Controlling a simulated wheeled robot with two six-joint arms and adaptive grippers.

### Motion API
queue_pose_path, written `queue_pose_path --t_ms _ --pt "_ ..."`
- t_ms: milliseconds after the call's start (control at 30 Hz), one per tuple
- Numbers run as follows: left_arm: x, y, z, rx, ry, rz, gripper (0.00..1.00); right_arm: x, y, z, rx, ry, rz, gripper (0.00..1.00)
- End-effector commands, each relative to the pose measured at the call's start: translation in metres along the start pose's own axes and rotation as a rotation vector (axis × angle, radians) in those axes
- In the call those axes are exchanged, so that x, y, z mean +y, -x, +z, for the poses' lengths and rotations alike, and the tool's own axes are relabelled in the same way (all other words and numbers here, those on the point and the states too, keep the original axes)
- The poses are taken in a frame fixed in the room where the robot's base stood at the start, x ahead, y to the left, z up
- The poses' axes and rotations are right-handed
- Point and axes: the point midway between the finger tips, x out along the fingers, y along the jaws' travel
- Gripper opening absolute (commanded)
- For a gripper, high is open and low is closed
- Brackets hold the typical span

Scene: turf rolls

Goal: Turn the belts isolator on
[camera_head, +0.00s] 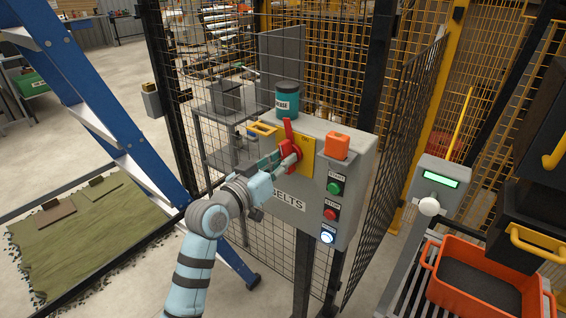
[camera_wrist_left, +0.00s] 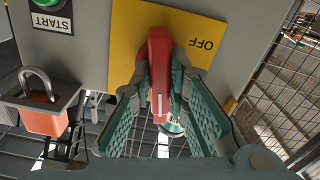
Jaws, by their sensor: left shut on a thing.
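The belts isolator is a red handle (camera_head: 288,130) on a yellow plate (camera_head: 307,158), on the front of a grey box (camera_head: 350,185) labelled BELTS. The handle points upward in the head view. My left gripper (camera_head: 291,158) is at the handle. In the left wrist view, my left gripper (camera_wrist_left: 162,95) has its teal fingers on both sides of the red handle (camera_wrist_left: 160,60) and is shut on it. The word OFF shows upside down on the yellow plate (camera_wrist_left: 205,42) beside the handle. My gripper hides part of the handle. My right gripper is not in view.
An orange padlock (camera_head: 336,146) and a grease tin (camera_head: 287,100) are at the box's top. Mesh fence and a blue ladder (camera_head: 95,110) stand around.

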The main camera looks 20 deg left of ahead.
Motion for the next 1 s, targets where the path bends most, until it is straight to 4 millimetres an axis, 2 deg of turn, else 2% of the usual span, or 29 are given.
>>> queue_pose_path --t_ms 400,967,1000 --pt "-0.0002 0.0000 0.0012 -0.002 -0.212 0.000 0.00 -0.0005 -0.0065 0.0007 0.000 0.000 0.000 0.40" --pt "-0.0003 0.0000 0.0009 -0.003 -0.245 0.000 0.00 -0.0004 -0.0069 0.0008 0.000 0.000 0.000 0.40" --pt "-0.0003 0.0000 0.0010 -0.003 -0.245 0.000 0.20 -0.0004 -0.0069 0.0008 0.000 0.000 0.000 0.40"
